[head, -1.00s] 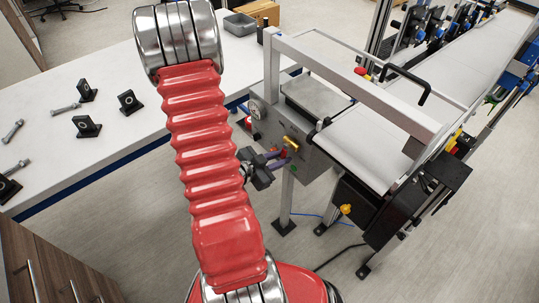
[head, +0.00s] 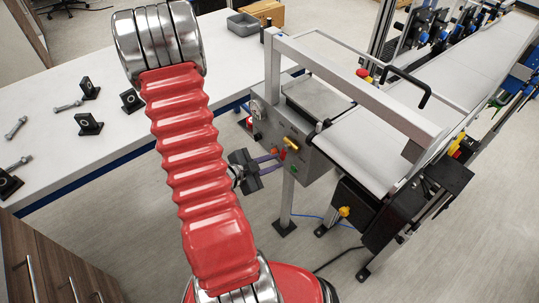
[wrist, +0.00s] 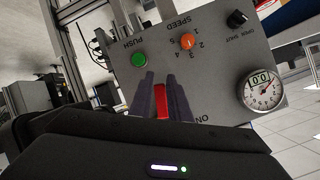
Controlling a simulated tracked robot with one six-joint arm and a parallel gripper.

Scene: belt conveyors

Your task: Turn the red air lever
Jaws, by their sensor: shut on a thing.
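The red air lever (wrist: 161,102) is on a grey control panel (wrist: 215,62). In the wrist view it stands between the two dark fingers of my gripper (wrist: 160,78), which is shut on it. The panel appears upside down there. In the head view my gripper (head: 277,158) reaches the panel front from the left, its purple-grey fingers at the panel. The lever is small there and partly hidden by the fingers, so its exact angle is hard to tell.
Near the lever are a green button (wrist: 139,60), an orange speed knob (wrist: 187,41), a black open/shut knob (wrist: 237,18) and a pressure gauge (wrist: 262,91). The conveyor (head: 365,150) lies right of the panel. A white table (head: 100,145) with brackets and bolts is at left.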

